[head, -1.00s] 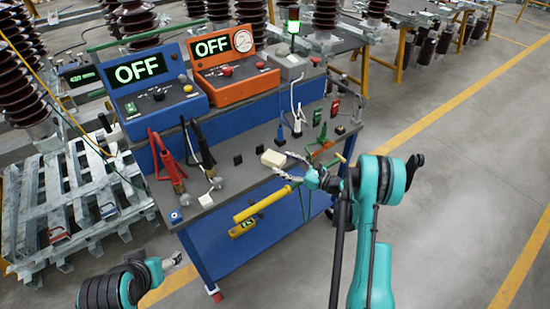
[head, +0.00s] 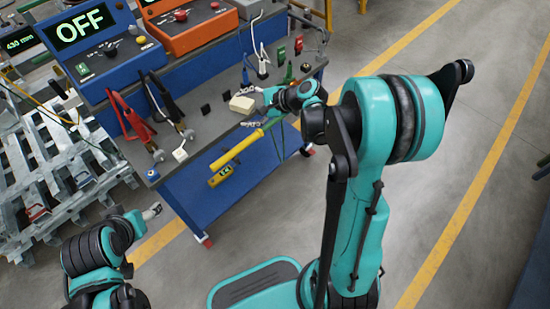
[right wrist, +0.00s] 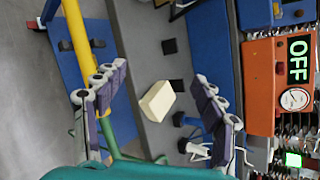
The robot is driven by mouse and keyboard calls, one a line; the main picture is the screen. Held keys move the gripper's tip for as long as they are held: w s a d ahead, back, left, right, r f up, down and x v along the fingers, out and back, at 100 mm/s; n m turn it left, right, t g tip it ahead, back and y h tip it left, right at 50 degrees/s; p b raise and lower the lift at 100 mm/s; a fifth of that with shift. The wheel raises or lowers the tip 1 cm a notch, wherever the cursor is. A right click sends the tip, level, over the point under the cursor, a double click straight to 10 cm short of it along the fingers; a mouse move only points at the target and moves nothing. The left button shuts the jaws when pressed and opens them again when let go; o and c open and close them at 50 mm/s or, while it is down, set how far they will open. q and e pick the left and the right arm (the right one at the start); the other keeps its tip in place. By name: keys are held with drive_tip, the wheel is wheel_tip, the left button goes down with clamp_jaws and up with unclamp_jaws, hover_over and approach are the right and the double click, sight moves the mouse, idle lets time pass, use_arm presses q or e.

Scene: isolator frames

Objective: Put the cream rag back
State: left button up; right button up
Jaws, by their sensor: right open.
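The cream rag (head: 242,104) is a small pale block lying on the grey top of the cart (head: 205,128), near its front edge. In the right wrist view the rag (right wrist: 157,101) lies between the two spread finger lines, apart from both. My right gripper (head: 257,108) is open just to the right of the rag in the head view, and it also shows open in the right wrist view (right wrist: 160,95). My left gripper (head: 152,211) hangs off the cart's left front corner; its jaw state is too small to read.
A yellow rod (head: 236,147) and a yellow meter (head: 220,177) are at the cart's front side. Blue (head: 95,55) and orange (head: 187,22) boxes stand behind. Floor at right is clear.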

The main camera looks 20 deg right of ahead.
drive_tip(key=s+r+n+h, duration=0.2)
drive_tip(key=s+n+h, duration=0.2)
drive_tip(key=s+n, duration=0.4)
drive_tip(key=s+r+n+g+h, duration=0.1)
drive_tip(key=s+n+h, duration=0.2)
drive_tip(key=s+n, duration=0.6)
drive_tip(key=s, duration=0.7)
drive_tip(key=shift+a+r+h, duration=0.4)
